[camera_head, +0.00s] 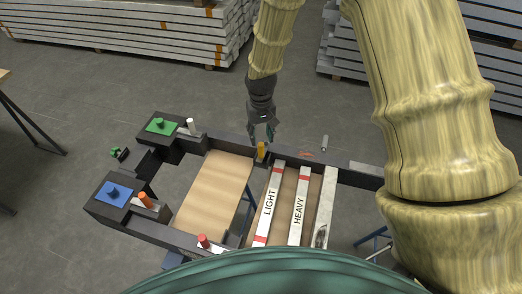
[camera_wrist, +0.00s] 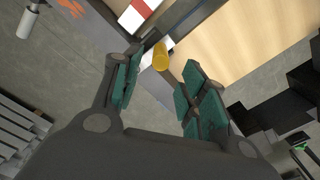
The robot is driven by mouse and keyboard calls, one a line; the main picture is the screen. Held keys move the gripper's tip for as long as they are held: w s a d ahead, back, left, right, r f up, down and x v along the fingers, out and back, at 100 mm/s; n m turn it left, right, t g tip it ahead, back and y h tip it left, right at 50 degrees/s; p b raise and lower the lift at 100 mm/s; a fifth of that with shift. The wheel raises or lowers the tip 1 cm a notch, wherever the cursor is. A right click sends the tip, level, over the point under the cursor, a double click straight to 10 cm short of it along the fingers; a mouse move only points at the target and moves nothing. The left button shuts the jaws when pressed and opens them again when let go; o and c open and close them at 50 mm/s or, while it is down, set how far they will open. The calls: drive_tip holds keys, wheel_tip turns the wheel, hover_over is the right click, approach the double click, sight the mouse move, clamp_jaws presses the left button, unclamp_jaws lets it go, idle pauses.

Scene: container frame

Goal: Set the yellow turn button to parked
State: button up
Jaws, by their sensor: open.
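The yellow turn button (camera_head: 261,150) stands on the far beam of the dark frame, near the middle. In the wrist view the yellow turn button (camera_wrist: 161,56) is a short yellow cylinder beside a white plate. My gripper (camera_head: 262,136) is just beyond and above it, pointing down. In the wrist view the green-padded fingers of my gripper (camera_wrist: 160,92) are spread apart and empty, with the button showing beyond the gap between them. I cannot tell from these views which setting the button is at.
Bars marked LIGHT (camera_head: 268,206) and HEAVY (camera_head: 299,208) lie across the frame (camera_head: 225,141). Green (camera_head: 161,126) and blue (camera_head: 115,193) plates sit on blocks at the left. White (camera_head: 191,126), orange (camera_head: 145,199) and red (camera_head: 203,241) pegs stand on the frame.

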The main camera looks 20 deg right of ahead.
sight(261, 150)
drive_tip(key=shift+f+p, duration=1.35)
drive_tip(key=shift+f, duration=3.1)
clamp_jaws()
